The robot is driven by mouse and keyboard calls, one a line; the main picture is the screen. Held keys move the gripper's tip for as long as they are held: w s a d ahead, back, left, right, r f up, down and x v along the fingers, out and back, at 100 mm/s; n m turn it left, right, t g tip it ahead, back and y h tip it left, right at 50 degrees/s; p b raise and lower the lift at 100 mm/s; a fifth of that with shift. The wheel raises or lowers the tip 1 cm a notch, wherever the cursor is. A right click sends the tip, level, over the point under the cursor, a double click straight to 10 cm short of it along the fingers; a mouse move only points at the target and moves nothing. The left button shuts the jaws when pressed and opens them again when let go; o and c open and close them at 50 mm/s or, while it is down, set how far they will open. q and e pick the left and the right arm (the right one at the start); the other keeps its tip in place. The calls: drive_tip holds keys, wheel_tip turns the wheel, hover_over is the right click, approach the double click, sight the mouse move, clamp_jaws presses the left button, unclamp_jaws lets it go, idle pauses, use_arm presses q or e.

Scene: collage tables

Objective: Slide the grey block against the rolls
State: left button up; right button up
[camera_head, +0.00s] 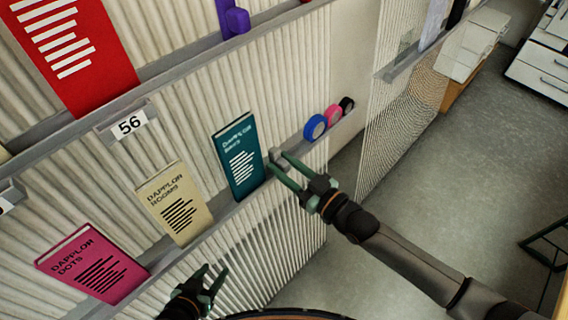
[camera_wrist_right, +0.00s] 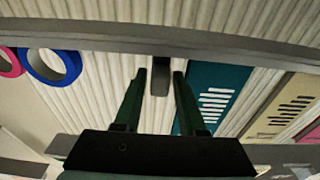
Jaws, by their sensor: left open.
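The small grey block (camera_head: 277,157) stands on the shelf just right of the teal book. The rolls, a blue one (camera_head: 315,127), a pink one (camera_head: 333,114) and a black one (camera_head: 347,104), stand further right with bare shelf between. My right gripper (camera_head: 279,163) is at the block. In the right wrist view the block (camera_wrist_right: 161,77) shows between the tips of its spread fingers, with narrow gaps at both sides; the blue roll (camera_wrist_right: 54,66) and part of the pink one (camera_wrist_right: 8,63) are at left. My left gripper (camera_head: 214,273) is open and empty, low in the head view.
The teal book (camera_head: 238,158) stands close to the block, also in the right wrist view (camera_wrist_right: 213,92). A beige book (camera_head: 174,203) and a pink book (camera_head: 92,264) stand further left on this shelf. An upper shelf holds a red book (camera_head: 70,50) and a purple object (camera_head: 235,20).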

clamp_jaws()
idle(0.3)
drive_tip(key=shift+w, duration=0.1)
idle(1.1)
